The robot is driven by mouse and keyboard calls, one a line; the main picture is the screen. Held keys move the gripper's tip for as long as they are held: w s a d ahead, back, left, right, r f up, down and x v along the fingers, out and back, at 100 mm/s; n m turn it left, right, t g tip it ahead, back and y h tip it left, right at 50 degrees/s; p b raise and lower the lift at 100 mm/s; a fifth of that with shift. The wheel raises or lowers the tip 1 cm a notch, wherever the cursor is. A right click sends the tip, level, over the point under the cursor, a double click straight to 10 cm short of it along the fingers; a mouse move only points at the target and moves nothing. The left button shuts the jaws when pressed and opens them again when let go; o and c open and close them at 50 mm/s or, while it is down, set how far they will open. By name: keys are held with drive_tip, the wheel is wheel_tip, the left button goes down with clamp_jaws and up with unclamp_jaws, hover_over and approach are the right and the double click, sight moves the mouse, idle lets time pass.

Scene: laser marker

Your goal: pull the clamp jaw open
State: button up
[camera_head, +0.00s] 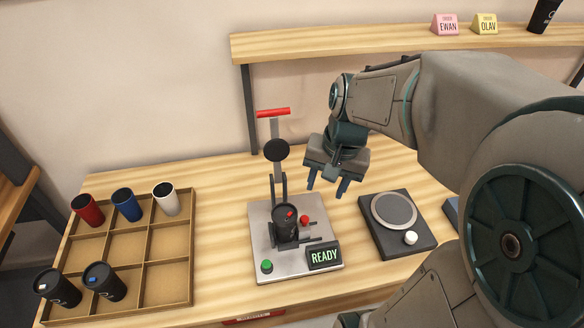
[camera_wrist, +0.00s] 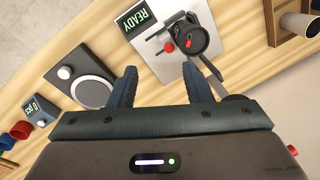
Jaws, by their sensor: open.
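The laser marker has a grey base plate (camera_head: 262,262) with an upright post and a red top handle (camera_head: 273,113). A black cup (camera_head: 284,222) with a red mark stands upright at the clamp on the plate; it also shows in the wrist view (camera_wrist: 196,38). A red knob (camera_head: 304,219), apparently on the clamp jaw, is right of the cup and shows in the wrist view (camera_wrist: 168,46). Dark clamp bars beside the cup are partly hidden. My gripper (camera_head: 328,186) is open and empty, above and behind the plate's right side, apart from the knob. Its fingers show in the wrist view (camera_wrist: 160,78).
A READY display (camera_head: 324,256) and green button (camera_head: 267,266) are at the plate's front. A scale (camera_head: 410,245) with a round pan stands right. A wooden compartment tray (camera_head: 168,278) with several cups is left. A shelf (camera_head: 330,44) runs above the back.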

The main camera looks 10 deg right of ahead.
drive_tip(key=w+d+f+m+g+y+p, duration=0.2)
drive_tip(key=w+d+f+m, duration=0.1)
drive_tip(key=w+f+m, duration=0.5)
drive_tip(key=p, duration=0.1)
approach(305, 218)
drive_tip(key=shift+y, duration=0.3)
drive_tip(key=x, duration=0.8)
drive_tip(key=shift+d+f, duration=0.2)
drive_tip(key=shift+d, duration=0.05)
